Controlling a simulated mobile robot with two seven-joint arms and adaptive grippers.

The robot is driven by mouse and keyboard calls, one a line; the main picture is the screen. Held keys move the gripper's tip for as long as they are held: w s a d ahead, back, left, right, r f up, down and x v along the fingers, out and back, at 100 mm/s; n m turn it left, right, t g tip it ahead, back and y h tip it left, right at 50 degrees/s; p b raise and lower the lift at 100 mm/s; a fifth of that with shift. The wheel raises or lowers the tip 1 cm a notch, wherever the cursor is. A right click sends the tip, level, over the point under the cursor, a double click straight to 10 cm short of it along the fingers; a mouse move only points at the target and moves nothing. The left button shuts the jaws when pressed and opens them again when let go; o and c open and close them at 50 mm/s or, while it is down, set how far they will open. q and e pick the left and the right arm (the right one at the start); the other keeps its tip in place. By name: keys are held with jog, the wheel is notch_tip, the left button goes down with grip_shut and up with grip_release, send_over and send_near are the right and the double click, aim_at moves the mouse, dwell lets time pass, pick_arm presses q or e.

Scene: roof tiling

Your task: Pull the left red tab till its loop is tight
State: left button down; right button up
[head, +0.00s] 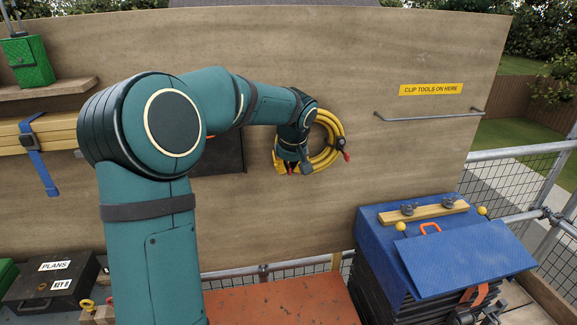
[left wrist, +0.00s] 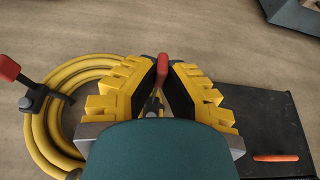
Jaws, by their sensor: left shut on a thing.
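A coiled yellow hose (head: 328,150) hangs on the wooden board, held by black straps with red tabs. My left gripper (head: 291,166) is at the coil's left side, against the board in the head view. In the left wrist view my left gripper (left wrist: 163,85) has its yellow-padded fingers shut on the left red tab (left wrist: 162,64), whose tip shows between them. The coil (left wrist: 52,115) lies beside the fingers there. The right red tab (head: 347,156) hangs free at the coil's right; it also shows in the wrist view (left wrist: 9,68). The left loop is mostly hidden by my fingers.
A dark panel (head: 220,155) with an orange handle is on the board left of the coil. A metal rail (head: 430,116) runs under a yellow sign (head: 430,89) at right. A blue case (head: 385,245) stands below right. The board around the coil is mostly clear.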

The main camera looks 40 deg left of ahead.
pick_arm(q)
jog(key=shift+f, duration=0.1)
jog(key=shift+c, duration=2.3)
grip_release()
jog(key=shift+d, duration=0.1)
jog(key=shift+s+d+b, duration=0.85)
jog(key=shift+s+d, duration=0.1)
jog(key=shift+d, duration=0.2)
jog(key=shift+s+d+b, duration=0.8)
jog(key=shift+s+d, duration=0.15)
jog(key=shift+d, duration=0.15)
